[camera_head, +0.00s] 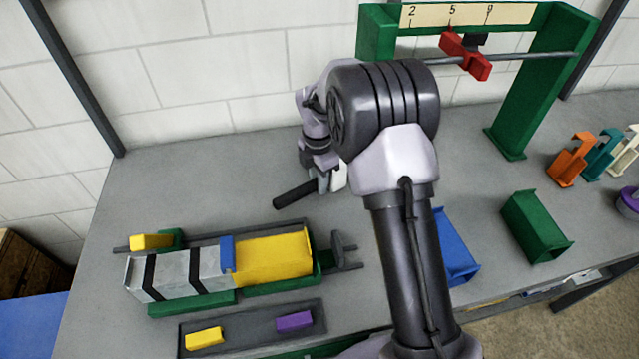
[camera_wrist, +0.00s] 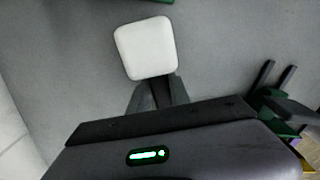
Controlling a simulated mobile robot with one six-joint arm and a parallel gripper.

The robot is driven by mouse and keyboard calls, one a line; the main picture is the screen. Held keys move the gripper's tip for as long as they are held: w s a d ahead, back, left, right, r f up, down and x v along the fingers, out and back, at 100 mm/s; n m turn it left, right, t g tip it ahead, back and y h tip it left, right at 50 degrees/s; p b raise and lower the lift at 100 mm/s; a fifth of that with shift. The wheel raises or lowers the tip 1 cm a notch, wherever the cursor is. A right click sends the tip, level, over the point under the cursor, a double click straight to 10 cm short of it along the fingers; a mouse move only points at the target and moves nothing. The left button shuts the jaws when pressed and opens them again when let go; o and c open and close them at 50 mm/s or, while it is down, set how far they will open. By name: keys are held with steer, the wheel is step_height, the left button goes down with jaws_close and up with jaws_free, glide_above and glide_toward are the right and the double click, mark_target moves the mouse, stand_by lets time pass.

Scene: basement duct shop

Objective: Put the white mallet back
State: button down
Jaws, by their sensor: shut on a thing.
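The white mallet shows its pale, square-faced head (camera_wrist: 146,48) in the wrist view, just beyond my fingers. In the head view its dark handle (camera_head: 295,193) sticks out to the left of my gripper, and part of the white head shows behind my arm. My gripper (camera_wrist: 157,95) is shut on the mallet, close to the head. In the head view my gripper (camera_head: 325,180) is partly hidden by my own arm, above the back middle of the grey bench. I cannot tell whether the mallet touches the bench.
A green fixture (camera_head: 195,298) holding grey and yellow blocks stands front left, with a tray (camera_head: 250,322) before it. A green gauge frame (camera_head: 530,95) with a red slider stands back right. Blue (camera_head: 455,245) and green (camera_head: 537,227) holders sit right of my arm. The back left bench is clear.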

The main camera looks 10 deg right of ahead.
steer(key=shift+f, duration=0.1)
steer(key=c, duration=1.2)
jaws_free()
steer(key=s+r+m+t+p, duration=0.15)
steer(key=s+r+m, duration=0.25)
steer(key=r, duration=0.8)
steer(key=s+r+m+p, duration=0.3)
steer(key=s+r+m, duration=0.1)
steer(key=r, duration=0.7)
steer(key=s+a+r+m+t+y, duration=0.1)
steer(key=s+r+m+t, duration=0.1)
steer(key=s+m, duration=0.7)
steer(key=s+a+r+m+t+y, duration=0.1)
steer(key=s+r+m+t, duration=0.1)
steer(key=s+m, duration=0.7)
steer(key=s, duration=0.5)
steer(key=shift+s+r+m, duration=0.15)
steer(key=shift+s+m, duration=0.05)
steer(key=shift+m, duration=0.2)
